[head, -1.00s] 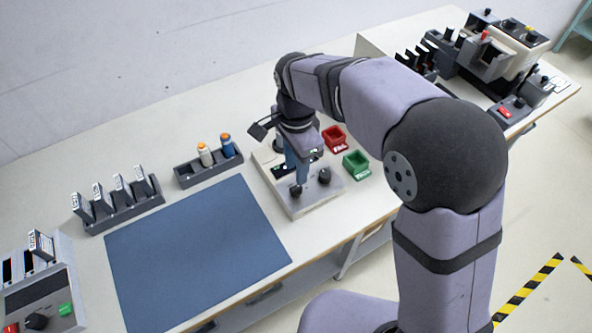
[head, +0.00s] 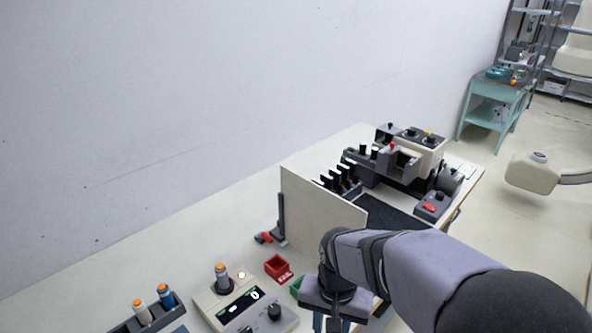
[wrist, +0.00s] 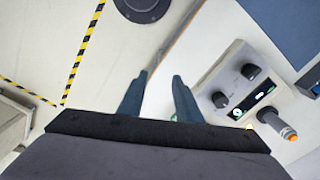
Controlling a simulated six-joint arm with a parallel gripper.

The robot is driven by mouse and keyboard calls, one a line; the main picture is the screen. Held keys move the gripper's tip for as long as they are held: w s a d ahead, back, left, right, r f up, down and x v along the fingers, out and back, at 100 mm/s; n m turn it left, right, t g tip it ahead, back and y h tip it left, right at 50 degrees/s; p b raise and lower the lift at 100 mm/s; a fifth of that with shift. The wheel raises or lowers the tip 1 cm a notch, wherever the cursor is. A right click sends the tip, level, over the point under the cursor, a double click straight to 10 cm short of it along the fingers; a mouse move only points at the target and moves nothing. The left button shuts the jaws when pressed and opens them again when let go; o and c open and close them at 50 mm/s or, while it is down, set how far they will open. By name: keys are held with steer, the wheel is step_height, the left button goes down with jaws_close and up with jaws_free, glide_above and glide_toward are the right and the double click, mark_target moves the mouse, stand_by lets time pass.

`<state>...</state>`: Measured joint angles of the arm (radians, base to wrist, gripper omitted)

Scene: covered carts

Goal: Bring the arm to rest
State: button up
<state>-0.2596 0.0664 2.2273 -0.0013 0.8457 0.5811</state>
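My gripper (wrist: 158,88) shows in the wrist view with its two blue fingers apart and nothing between them. It hangs over the front edge of the pale bench, with floor below. In the head view my gripper (head: 330,322) is at the bottom edge, partly cut off, right of the tester. The grey tester (head: 250,308) has a lit display and holds an upright orange-capped vial (head: 222,274). The wrist view also shows the tester (wrist: 232,62) and that vial (wrist: 278,123), apart from the fingers.
A red bin (head: 277,268) and a partly hidden green bin (head: 297,286) stand close to my gripper. An upright panel (head: 318,210) divides the bench, with equipment (head: 408,155) beyond. A rack (head: 120,328) holds two vials at bottom left. Open floor lies in front.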

steer(key=s+d+f+n, duration=0.2)
steer(key=s+d+n, duration=0.1)
steer(key=s+d, duration=0.4)
steer(key=shift+s+d+f+n, duration=0.25)
steer(key=shift+d+f+n, duration=0.05)
steer(key=shift+d, duration=0.15)
stand_by(1.3)
